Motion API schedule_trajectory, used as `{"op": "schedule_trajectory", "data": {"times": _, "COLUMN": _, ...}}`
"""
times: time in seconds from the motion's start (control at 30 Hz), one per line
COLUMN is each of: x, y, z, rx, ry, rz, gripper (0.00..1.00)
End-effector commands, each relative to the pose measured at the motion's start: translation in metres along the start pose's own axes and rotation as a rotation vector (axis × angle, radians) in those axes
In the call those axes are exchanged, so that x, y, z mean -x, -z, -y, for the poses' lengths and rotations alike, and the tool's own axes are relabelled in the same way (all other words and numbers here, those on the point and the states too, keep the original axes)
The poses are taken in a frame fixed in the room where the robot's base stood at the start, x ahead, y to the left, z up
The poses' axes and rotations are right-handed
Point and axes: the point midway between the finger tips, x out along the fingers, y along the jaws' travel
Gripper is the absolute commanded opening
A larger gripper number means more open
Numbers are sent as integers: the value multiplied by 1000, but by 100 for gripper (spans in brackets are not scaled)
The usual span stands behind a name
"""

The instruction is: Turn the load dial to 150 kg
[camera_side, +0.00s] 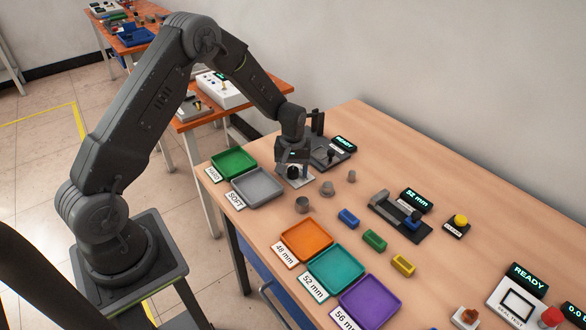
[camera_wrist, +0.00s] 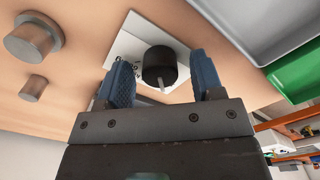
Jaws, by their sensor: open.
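The load dial is a black round knob (camera_wrist: 160,64) with a pale pointer mark, on a white plate (camera_wrist: 138,32) with printing partly hidden by a finger. In the side view the knob (camera_side: 293,173) shows dark just under my gripper (camera_side: 292,163), on its white plate (camera_side: 306,182). In the wrist view my gripper (camera_wrist: 160,70) is open, with one blue finger pad on each side of the knob. Gaps show between the pads and the knob. The dial's reading is not legible.
A device with a READY display (camera_side: 344,143) stands right behind the gripper. Green (camera_side: 233,162) and grey (camera_side: 257,186) trays lie to the left. Coloured blocks and trays lie further right.

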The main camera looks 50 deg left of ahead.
Motion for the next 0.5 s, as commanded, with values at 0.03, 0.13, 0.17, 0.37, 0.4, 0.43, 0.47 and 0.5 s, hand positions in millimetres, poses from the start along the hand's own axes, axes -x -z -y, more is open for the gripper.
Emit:
{"op": "schedule_trajectory", "data": {"times": 0.03, "x": 3, "y": 0, "z": 0, "rx": 0, "ry": -1, "rz": -1, "gripper": 61}}
{"op": "schedule_trajectory", "data": {"times": 0.13, "x": 13, "y": 1, "z": 0, "rx": 0, "ry": -2, "rz": -3, "gripper": 61}}
{"op": "schedule_trajectory", "data": {"times": 0.17, "x": 18, "y": 1, "z": 0, "rx": 0, "ry": -2, "rz": -3, "gripper": 61}}
{"op": "schedule_trajectory", "data": {"times": 0.37, "x": 61, "y": 1, "z": 0, "rx": 0, "ry": -4, "rz": -6, "gripper": 61}}
{"op": "schedule_trajectory", "data": {"times": 0.4, "x": 70, "y": 1, "z": 0, "rx": 0, "ry": -3, "rz": -5, "gripper": 61}}
{"op": "schedule_trajectory", "data": {"times": 0.43, "x": 77, "y": 1, "z": 0, "rx": 0, "ry": -3, "rz": -6, "gripper": 61}}
{"op": "schedule_trajectory", "data": {"times": 0.47, "x": 84, "y": 1, "z": 0, "rx": 0, "ry": -3, "rz": -5, "gripper": 61}}
{"op": "schedule_trajectory", "data": {"times": 0.5, "x": 92, "y": 1, "z": 0, "rx": 0, "ry": -3, "rz": -5, "gripper": 61}}
